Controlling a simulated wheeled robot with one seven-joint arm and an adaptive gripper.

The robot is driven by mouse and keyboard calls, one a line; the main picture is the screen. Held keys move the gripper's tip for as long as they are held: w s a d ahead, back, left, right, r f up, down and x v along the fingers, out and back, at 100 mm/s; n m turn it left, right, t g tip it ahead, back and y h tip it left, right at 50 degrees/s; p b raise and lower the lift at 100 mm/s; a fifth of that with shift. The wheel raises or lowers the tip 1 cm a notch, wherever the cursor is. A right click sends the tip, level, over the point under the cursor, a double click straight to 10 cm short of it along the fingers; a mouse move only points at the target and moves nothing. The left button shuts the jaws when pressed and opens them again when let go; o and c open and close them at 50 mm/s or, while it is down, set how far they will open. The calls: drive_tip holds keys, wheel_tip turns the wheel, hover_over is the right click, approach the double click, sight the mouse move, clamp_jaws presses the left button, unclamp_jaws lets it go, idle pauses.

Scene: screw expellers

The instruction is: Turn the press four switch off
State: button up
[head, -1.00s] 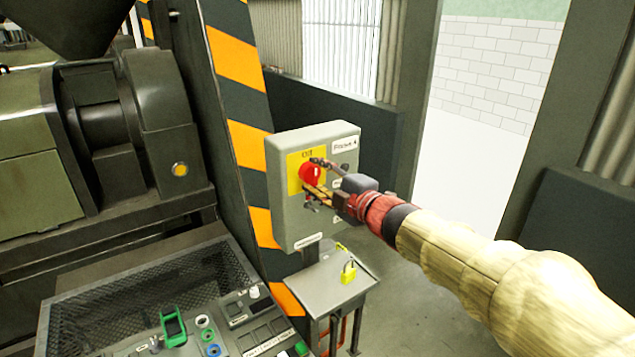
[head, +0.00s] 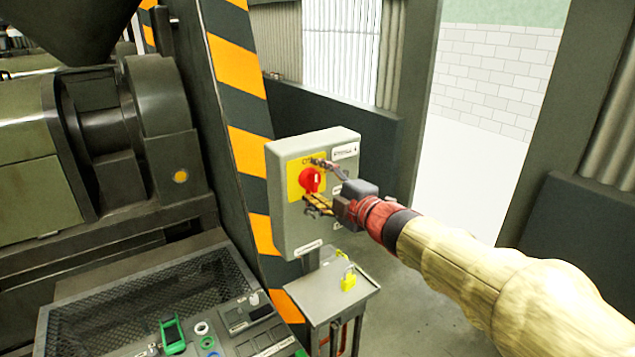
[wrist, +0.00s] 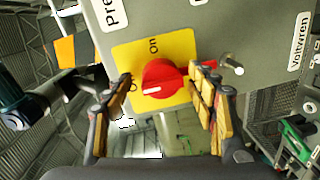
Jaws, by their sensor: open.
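The press four switch is a red rotary knob (head: 312,181) on a yellow plate (head: 296,166), fixed to a grey box (head: 290,226) with a "Press 4" label. In the wrist view the red knob (wrist: 163,79) sits between my two fingers, with "On" printed on the yellow plate above it. A white mark shows at the knob's left side. My gripper (head: 320,183) is open around the knob. The right finger is close beside the knob or touching it; I cannot tell which. The left finger stands apart from it. The other plate lettering is partly hidden by the left finger.
A small grey stand with a yellow padlock (head: 348,281) is below the box. A control panel (head: 265,338) with a green-framed device (head: 173,335) is at lower left. A striped column (head: 250,140) stands just behind the box. A metal toggle (wrist: 232,66) is right of the knob.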

drive_tip(key=f+v, duration=0.1)
drive_tip(key=v, duration=1)
drive_tip(key=shift+s+d+r, duration=0.2)
drive_tip(key=shift+s+r, duration=0.25)
drive_tip(key=w+d+f+m+h, duration=0.1)
drive_tip(key=d+f+m+h, duration=0.3)
drive_tip(key=d+m, duration=0.15)
drive_tip(key=d+f+m+h, duration=0.3)
drive_tip(key=d+m+h, duration=0.15)
drive_tip(key=d, duration=0.25)
drive_tip(key=s+d+f+m+g+h, duration=0.4)
drive_tip(key=s+d+f+m, duration=0.3)
drive_tip(key=s, duration=0.3)
drive_tip(key=s+a+f+m+g+y, duration=0.1)
drive_tip(key=s+a+m+g, duration=0.1)
drive_tip(key=s, duration=0.7)
drive_tip(key=s+a+f+m+g+y, duration=0.2)
drive_tip(key=s+a, duration=0.3)
drive_tip(key=s, duration=0.5)
drive_tip(key=shift+f+m, duration=0.25)
drive_tip(key=shift+m, duration=0.65)
